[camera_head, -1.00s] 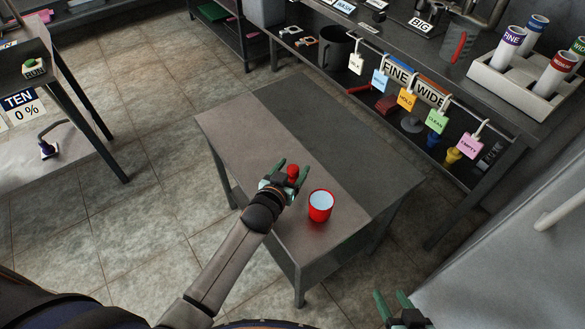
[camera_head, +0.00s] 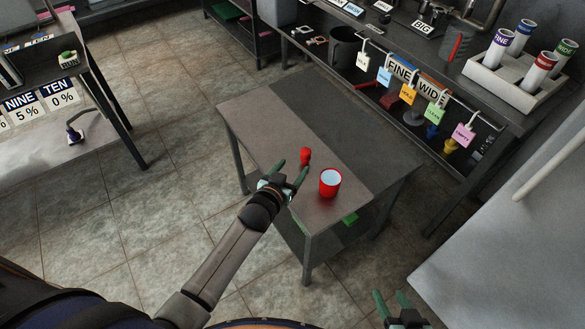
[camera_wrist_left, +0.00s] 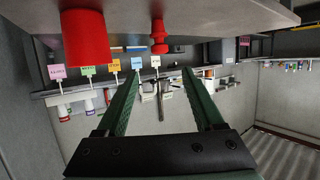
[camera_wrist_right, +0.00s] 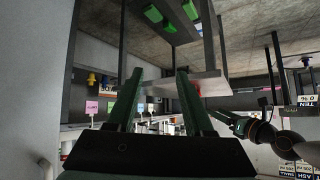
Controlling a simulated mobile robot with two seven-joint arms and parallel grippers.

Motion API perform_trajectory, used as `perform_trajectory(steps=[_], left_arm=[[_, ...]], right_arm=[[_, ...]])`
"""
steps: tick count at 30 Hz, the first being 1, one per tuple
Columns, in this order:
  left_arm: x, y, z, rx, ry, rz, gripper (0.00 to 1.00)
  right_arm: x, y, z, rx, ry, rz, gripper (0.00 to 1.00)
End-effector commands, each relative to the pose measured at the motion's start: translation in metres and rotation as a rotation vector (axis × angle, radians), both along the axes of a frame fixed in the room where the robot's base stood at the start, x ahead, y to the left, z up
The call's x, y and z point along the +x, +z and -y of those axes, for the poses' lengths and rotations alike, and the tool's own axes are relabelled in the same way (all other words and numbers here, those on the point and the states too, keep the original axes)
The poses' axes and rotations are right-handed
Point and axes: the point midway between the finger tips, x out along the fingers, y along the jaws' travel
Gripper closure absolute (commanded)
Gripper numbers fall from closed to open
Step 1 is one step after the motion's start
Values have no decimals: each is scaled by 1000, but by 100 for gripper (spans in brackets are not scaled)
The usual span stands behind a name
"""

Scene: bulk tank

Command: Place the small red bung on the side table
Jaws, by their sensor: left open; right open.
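The small red bung (camera_head: 305,156) stands on the grey side table (camera_head: 262,118), left of a red cup (camera_head: 330,182) with a pale inside. My left gripper (camera_head: 287,172) is open and empty just on the near side of the bung, apart from it. In the left wrist view, which is upside down, the bung (camera_wrist_left: 159,38) shows beyond the open fingers (camera_wrist_left: 164,95), and the red cup (camera_wrist_left: 86,38) is to its left. My right gripper (camera_head: 393,304) is open and empty at the bottom right, away from the table; its open fingers (camera_wrist_right: 158,95) show in the right wrist view.
A bench (camera_head: 400,52) behind the table carries a rack (camera_head: 515,78) of labelled tubes and a rail of coloured tags. A shelf unit (camera_head: 60,125) stands at the left. A pale panel (camera_head: 500,240) is at the right. The table's far half is clear.

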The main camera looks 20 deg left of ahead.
Motion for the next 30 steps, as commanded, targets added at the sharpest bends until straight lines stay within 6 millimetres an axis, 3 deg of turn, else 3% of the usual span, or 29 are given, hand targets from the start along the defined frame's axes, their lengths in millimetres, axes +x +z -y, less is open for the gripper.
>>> perform_trajectory(steps=[2, 5, 8, 12, 15, 18, 23, 30], left_arm=[[-2, 1, -1, 1, 0, -4, 31], [-21, -9, -2, 7, -7, -35, 31], [-63, -27, -3, 12, -24, -103, 31], [-136, -45, 4, 14, -76, -222, 31], [-183, -49, 12, 5, -121, -298, 31], [-217, -49, 19, -6, -156, -353, 31], [-242, -47, 26, -16, -188, -395, 31], [-243, -47, 26, -17, -188, -397, 31]], right_arm=[[-3, -1, 2, -3, -3, -6, 48], [-7, -4, 4, -5, -6, -14, 48], [-10, -6, 5, -6, -8, -20, 48], [-10, -6, 5, -7, -9, -20, 48], [-10, -6, 5, -7, -9, -20, 48], [-9, -5, 5, -7, -8, -19, 48], [-7, -4, 5, -7, -9, -16, 48], [-6, -3, 5, -6, -8, -12, 48]])
